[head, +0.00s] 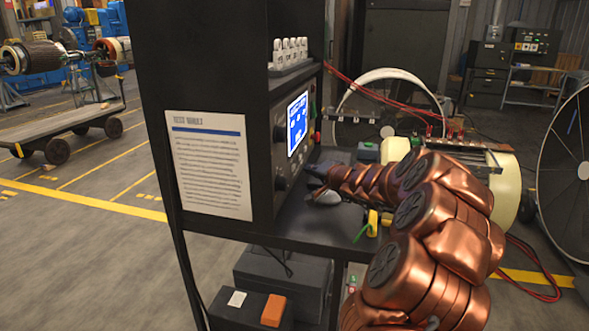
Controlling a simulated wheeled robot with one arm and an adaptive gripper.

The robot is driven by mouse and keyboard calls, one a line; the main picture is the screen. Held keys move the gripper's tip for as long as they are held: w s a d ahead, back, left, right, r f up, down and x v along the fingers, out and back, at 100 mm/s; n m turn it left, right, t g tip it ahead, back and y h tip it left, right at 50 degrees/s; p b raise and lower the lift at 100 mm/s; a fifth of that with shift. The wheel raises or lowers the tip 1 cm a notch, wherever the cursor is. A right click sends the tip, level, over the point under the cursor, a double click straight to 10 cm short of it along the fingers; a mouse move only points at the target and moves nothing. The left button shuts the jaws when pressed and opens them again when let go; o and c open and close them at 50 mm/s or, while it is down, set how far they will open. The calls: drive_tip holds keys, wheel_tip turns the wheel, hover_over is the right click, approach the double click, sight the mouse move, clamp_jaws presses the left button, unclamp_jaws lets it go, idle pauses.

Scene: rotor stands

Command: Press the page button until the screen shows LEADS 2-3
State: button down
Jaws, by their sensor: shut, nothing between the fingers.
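The blue screen (298,123) is on the front panel of a dark test cabinet (262,150) and is seen at a steep angle. It shows lines of white text that are too small to read. My gripper (312,172) is dark, small in view and shut, at the end of my copper-coloured arm. It is close to the panel, below and right of the screen; I cannot tell whether it touches. Dark round knobs sit on the panel left of and below the screen. I cannot make out the page button, which may be hidden by the gripper.
A shelf (290,232) juts out under the panel, with a yellow clip and green lead (372,222) near its edge. White-tagged items (290,53) stand on an upper ledge. A pale cylindrical machine with red cables is at right.

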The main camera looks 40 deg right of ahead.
drive_tip(key=shift+s+d, duration=0.5)
drive_tip(key=shift+s, duration=0.3)
drive_tip(key=shift+s+d, duration=0.5)
drive_tip(key=shift+s, duration=0.25)
